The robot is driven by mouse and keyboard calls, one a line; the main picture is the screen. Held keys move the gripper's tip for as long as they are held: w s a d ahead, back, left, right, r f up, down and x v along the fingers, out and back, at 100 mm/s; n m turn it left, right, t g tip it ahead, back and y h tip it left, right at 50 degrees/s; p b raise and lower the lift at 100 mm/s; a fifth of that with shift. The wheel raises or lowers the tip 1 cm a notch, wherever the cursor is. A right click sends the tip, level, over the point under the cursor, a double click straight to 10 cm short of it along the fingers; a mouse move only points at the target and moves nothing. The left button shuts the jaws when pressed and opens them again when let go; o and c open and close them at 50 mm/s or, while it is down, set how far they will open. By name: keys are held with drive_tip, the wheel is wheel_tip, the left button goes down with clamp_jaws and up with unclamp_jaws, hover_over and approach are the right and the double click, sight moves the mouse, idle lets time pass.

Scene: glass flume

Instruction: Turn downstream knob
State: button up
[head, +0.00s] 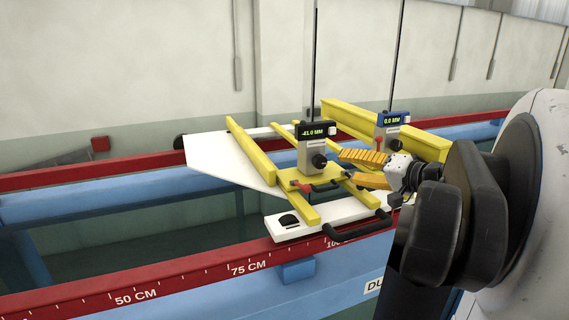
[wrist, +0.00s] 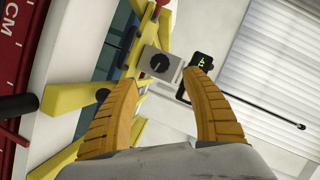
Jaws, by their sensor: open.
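The black knob (head: 319,160) sits on the grey body of the left gauge (head: 311,152), whose black-framed display reads -41.0 MM. In the wrist view the round knob (wrist: 159,63), with a pale pointer mark, faces me. My gripper (head: 345,168) has orange ribbed fingers, open and pointing left towards this knob. In the wrist view my open gripper (wrist: 160,80) has the knob just beyond the fingertips, between them and nearer the left one; no contact shows. A second gauge (head: 392,128) with a blue-framed display reads 0.0 MM behind my gripper. Which one is downstream cannot be told.
Both gauges stand on a white carriage (head: 285,228) with yellow bars (head: 250,150), across the flume's red scaled rail (head: 190,272). A black handle (head: 357,232) sticks out in front. A red screw (head: 304,187) is below the left gauge. Tall thin rods rise from both gauges.

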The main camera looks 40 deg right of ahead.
sight(323, 162)
drive_tip(key=p+x, duration=0.1)
drive_tip(key=x, duration=0.9)
drive_tip(key=shift+w+f, duration=0.1)
drive_tip(key=shift+w, duration=0.25)
drive_tip(key=shift+s, duration=0.1)
drive_tip(key=c, duration=1.2)
